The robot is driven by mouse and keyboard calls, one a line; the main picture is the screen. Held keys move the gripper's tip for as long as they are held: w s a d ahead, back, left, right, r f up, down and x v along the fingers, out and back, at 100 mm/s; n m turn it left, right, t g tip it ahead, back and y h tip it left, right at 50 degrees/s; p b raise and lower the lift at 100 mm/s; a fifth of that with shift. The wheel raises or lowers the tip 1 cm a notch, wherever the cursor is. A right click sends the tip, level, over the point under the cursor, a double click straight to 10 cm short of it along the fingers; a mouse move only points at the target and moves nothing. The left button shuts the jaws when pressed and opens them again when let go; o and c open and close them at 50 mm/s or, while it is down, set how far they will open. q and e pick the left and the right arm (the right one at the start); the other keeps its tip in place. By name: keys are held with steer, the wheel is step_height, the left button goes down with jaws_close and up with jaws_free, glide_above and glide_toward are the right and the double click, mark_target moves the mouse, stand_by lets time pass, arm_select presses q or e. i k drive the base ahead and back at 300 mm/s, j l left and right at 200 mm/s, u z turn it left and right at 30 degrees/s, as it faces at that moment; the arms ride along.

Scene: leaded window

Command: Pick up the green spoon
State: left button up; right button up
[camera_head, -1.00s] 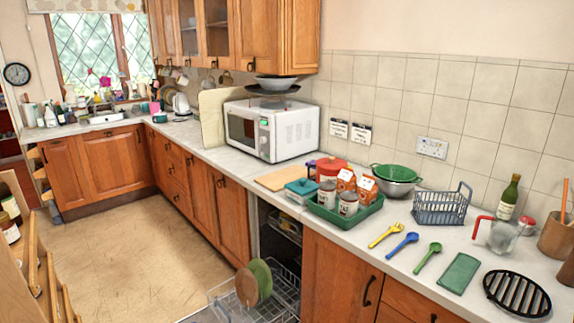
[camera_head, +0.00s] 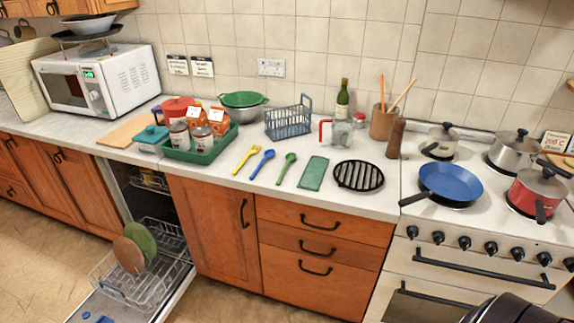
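The green spoon (camera_head: 286,169) lies flat on the pale worktop, its bowl toward the wall and its handle toward the front edge. A blue spoon (camera_head: 262,164) lies just left of it, and a green cloth or mat (camera_head: 314,171) lies just right of it. Nothing covers the spoon. Neither of my grippers shows in the head view.
A yellow fork (camera_head: 246,160) lies left of the blue spoon. A black round trivet (camera_head: 359,176) is to the right. A green tray (camera_head: 203,152) holds cans and cartons. Below, the dishwasher door is open with its rack (camera_head: 145,280) out. A blue pan (camera_head: 450,182) is on the stove.

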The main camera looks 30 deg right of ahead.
mark_target(291, 157)
steer(key=i+z, duration=0.1)
steer(key=z, duration=0.3)
steer(key=i+z, duration=0.1)
steer(key=z, duration=0.25)
steer(key=i+j+z, duration=0.1)
steer(key=z, duration=0.3)
